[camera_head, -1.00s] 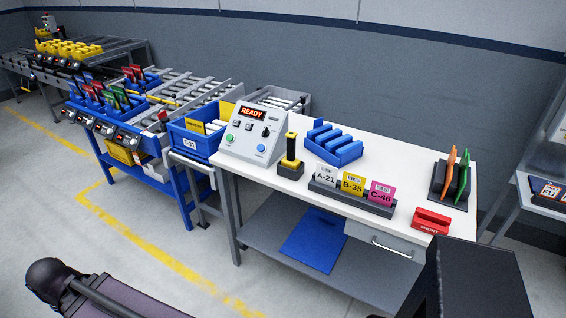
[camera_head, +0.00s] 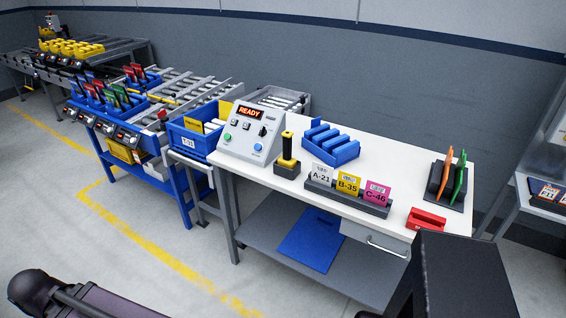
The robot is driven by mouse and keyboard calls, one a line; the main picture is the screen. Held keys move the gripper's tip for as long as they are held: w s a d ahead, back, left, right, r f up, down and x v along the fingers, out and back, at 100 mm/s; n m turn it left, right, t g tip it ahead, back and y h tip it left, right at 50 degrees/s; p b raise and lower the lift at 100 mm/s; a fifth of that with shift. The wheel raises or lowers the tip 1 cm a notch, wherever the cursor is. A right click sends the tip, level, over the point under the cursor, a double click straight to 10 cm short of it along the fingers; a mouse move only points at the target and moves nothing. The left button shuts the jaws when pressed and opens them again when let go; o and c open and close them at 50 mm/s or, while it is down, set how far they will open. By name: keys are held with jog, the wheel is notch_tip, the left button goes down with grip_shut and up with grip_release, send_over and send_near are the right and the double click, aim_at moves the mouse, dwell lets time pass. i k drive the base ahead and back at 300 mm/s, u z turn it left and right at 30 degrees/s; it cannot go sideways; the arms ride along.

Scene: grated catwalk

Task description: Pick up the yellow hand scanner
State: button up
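The yellow hand scanner (camera_head: 287,147) stands upright in a small black holder (camera_head: 287,167) on the white worktable (camera_head: 400,170). It is just right of the grey control box and left of the card rack. Dark parts of my own body show at the bottom left and bottom right of the view. My gripper's fingers cannot be seen, and nothing of mine is near the scanner.
A grey control box (camera_head: 250,135) reading READY stands left of the scanner. A blue slotted tray (camera_head: 330,145) is behind it. A rack (camera_head: 347,200) of lettered cards, a red block (camera_head: 426,219) and an orange-and-green holder (camera_head: 446,186) are to the right. Open floor lies in front.

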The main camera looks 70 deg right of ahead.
aim_at(285, 160)
jog(key=k, duration=1.85)
jog(key=z, duration=1.15)
jog(key=i, duration=1.05)
jog(key=u, duration=0.05)
